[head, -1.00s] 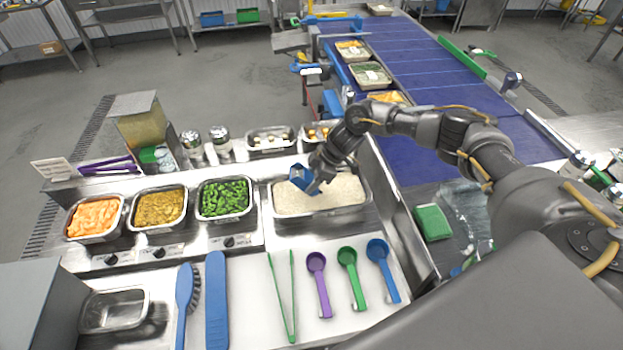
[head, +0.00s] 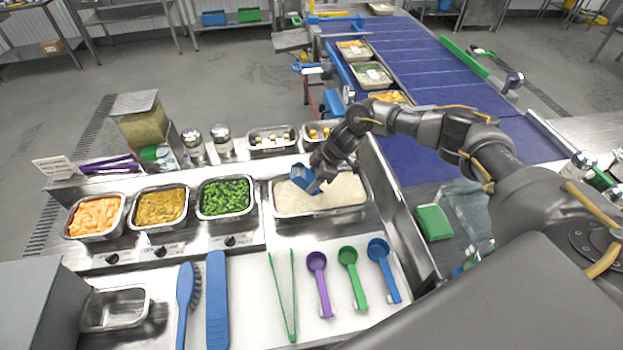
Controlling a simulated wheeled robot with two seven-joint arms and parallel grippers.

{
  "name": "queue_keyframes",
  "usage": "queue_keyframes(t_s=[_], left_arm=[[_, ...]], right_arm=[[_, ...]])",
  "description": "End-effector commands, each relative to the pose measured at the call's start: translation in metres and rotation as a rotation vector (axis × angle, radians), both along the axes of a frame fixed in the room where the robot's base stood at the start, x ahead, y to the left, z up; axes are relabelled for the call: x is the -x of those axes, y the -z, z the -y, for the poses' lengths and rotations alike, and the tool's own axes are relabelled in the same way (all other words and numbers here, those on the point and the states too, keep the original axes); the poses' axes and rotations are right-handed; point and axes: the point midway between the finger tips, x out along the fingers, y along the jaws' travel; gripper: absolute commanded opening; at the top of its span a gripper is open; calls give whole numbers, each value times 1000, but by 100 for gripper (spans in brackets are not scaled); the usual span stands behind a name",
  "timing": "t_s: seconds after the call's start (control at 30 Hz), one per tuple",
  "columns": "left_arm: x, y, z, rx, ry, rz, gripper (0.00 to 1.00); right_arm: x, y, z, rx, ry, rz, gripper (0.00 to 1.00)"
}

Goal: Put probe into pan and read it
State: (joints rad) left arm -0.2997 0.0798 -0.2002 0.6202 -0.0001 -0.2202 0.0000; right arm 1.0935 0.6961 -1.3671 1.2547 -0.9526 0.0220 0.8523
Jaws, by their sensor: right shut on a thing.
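The pan of white rice (head: 345,207) sits in the steel counter, right of the pan of green vegetables. My right gripper (head: 314,182) is over the left part of the rice pan, its wrist tilted down to the left. It is shut on a blue probe (head: 302,176), whose boxy body shows at the fingers. The probe's tip and any display are not clear, so I cannot tell whether the tip is in the rice. My left gripper is not in view.
Pans of orange (head: 96,217), yellow-brown (head: 160,206) and green food (head: 225,197) stand to the left. A white board (head: 262,325) in front holds green tongs (head: 284,295) and purple, green and blue scoops. A blue conveyor (head: 440,90) lies behind my right arm.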

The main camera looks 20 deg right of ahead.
Motion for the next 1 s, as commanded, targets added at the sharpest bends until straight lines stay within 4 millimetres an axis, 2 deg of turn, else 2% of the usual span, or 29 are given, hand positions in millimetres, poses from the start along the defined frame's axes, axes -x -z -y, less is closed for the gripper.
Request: queue_keyframes(t_s=[0.83, 1.0], left_arm=[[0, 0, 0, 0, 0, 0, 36], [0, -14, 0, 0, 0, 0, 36]], right_arm=[[0, -1, 0, -1, 0, 0, 28], [0, -16, 0, -1, 0, 2, 28]])
